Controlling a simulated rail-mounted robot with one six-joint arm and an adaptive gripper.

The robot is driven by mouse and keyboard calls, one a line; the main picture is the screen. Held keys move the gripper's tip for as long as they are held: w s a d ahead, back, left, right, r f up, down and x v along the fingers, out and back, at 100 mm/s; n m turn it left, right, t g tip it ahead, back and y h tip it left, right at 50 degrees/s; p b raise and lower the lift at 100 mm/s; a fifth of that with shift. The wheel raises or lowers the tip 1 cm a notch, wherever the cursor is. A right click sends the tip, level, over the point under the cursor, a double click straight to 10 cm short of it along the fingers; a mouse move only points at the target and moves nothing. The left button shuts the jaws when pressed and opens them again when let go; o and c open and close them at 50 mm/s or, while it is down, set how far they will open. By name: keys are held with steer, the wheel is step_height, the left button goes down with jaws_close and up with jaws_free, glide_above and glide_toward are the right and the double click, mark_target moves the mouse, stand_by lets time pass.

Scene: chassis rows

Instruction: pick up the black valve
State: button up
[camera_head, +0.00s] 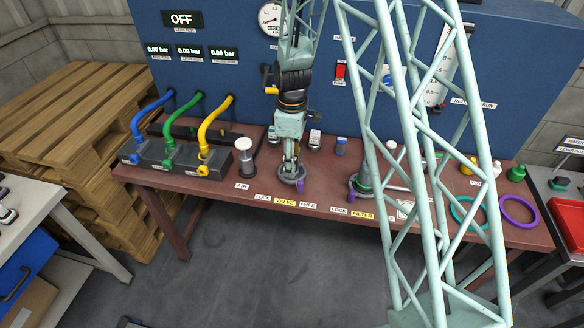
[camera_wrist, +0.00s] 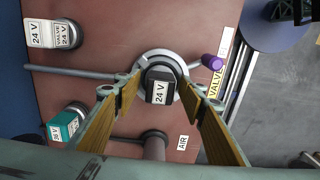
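The black valve (camera_wrist: 160,86), with a white "24 V" label, sits in a round grey seat (camera_wrist: 150,58) on the red-brown bench in the wrist view. The seat has a purple-tipped lever (camera_wrist: 212,61) at its right. My gripper (camera_wrist: 161,76) has its two yellow-padded fingers apart, one on each side of the valve, with a small gap visible on both sides. In the head view my gripper (camera_head: 290,172) points down over the seat (camera_head: 292,186) behind the "LOCK VALVE" labels. The black valve is hidden there by the gripper.
In the wrist view a white valve (camera_wrist: 66,34) and a teal valve (camera_wrist: 66,124) stand left of my gripper. A grey rod (camera_wrist: 75,73) runs from the seat. The blue panel (camera_head: 235,85) rises behind.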

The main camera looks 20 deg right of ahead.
steer(key=shift+c, duration=0.7)
steer(key=c, duration=1)
steer(key=shift+r, duration=0.1)
steer(key=shift+r+p, duration=0.65)
steer(key=shift+r, duration=4.3)
